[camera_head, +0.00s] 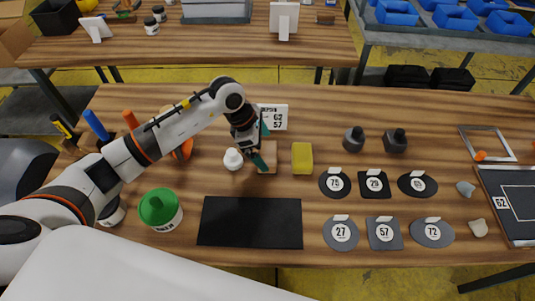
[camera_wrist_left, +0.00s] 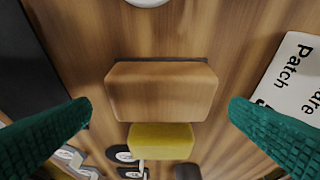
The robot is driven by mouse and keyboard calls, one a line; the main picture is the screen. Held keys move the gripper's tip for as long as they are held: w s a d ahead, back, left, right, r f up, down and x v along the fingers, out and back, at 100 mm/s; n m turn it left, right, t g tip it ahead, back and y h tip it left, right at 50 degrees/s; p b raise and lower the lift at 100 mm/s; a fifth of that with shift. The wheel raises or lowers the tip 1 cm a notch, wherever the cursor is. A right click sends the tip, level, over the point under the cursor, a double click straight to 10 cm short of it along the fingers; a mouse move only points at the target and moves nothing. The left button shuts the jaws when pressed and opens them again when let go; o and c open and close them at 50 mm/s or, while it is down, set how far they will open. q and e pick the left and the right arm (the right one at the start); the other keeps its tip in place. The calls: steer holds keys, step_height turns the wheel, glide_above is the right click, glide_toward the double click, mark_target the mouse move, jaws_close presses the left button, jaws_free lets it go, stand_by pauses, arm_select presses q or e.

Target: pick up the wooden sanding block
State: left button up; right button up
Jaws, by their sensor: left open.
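The wooden sanding block (camera_wrist_left: 162,92) is a tan brown block with rounded edges and a dark strip along one side, lying on the wooden table. In the head view the sanding block (camera_head: 269,151) is partly hidden by my left gripper. My left gripper (camera_head: 261,146) is open and points down at the block. In the left wrist view its two green fingers (camera_wrist_left: 158,122) stand wide on either side of the block, apart from it. My right gripper is not in view.
A yellow sponge-like block (camera_head: 302,158) lies just right of the sanding block, and a white bottle (camera_head: 233,159) stands just left. A printed card (camera_head: 272,117) is behind. A black mat (camera_head: 250,222) lies in front, and dark numbered patches (camera_head: 375,182) lie to the right.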

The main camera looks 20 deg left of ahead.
mark_target(268, 153)
arm_select(q)
steer(key=shift+x, duration=1.85)
steer(key=c, duration=0.9)
steer(key=shift+c, duration=0.2)
steer(key=shift+r, duration=0.1)
step_height(268, 153, up, 10)
steer(key=shift+f+b, duration=0.1)
steer(key=shift+b, duration=0.5)
steer(key=o, duration=0.3)
steer(key=shift+c, duration=0.9)
